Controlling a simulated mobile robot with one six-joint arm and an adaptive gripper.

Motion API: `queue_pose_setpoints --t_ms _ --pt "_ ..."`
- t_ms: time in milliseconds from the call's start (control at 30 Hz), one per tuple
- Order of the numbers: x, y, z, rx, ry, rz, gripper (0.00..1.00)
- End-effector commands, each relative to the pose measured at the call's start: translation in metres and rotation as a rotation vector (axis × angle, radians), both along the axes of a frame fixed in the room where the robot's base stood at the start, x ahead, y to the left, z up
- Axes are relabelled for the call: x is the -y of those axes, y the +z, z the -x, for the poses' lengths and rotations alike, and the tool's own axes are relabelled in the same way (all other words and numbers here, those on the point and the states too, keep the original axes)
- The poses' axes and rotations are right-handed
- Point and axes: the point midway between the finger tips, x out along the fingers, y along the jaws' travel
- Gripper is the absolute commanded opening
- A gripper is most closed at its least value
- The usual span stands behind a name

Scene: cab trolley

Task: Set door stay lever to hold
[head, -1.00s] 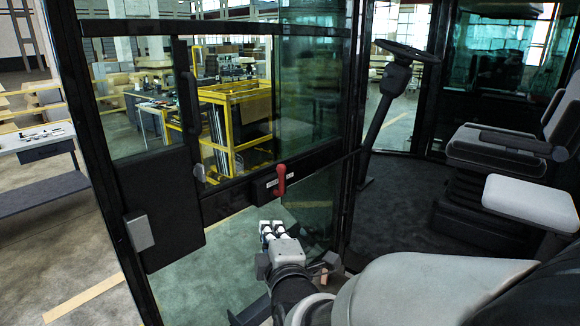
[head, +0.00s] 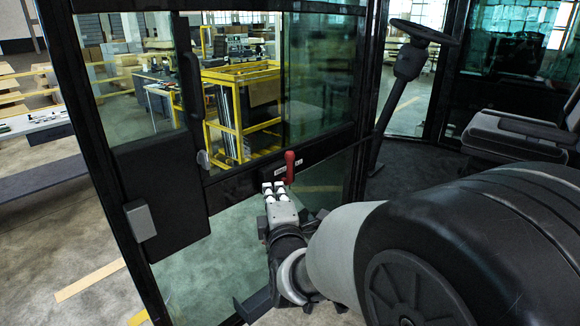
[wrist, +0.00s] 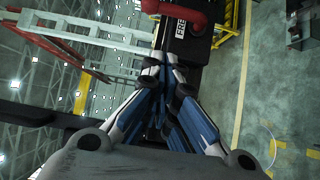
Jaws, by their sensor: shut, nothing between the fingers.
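The door stay lever (head: 289,166) is red and stands upright on the black cross rail (head: 240,182) of the cab door. In the wrist view, the red lever (wrist: 188,10) is at the top edge, partly cut off. Beside it is a white label (wrist: 181,29) that appears to begin "FRE". My gripper (head: 273,188) is shut and empty. It is just below and slightly left of the lever in the head view, and I cannot tell whether they touch. In the wrist view, the gripper's fingertips (wrist: 168,62) are together, short of the lever.
The door has glass panes, a black side panel (head: 160,190) and a grey box (head: 140,220). A steering wheel (head: 424,32) on its column and a seat (head: 515,135) are to the right. A yellow frame cart (head: 240,100) stands beyond the glass. Floor is open at left.

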Motion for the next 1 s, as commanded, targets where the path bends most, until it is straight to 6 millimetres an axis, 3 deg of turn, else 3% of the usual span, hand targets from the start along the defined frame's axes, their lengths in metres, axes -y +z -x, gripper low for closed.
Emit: queue_pose_setpoints --t_ms 233,400,600,1000 --pt "-0.012 -0.001 -0.053 0.000 -0.002 -0.001 0.00" --pt "0.003 -0.001 -0.073 -0.001 -0.003 -0.001 0.00" --pt "0.009 0.000 -0.083 0.000 -0.001 -0.001 0.00" --pt "0.010 0.000 -0.084 -0.003 0.000 -0.002 0.00"
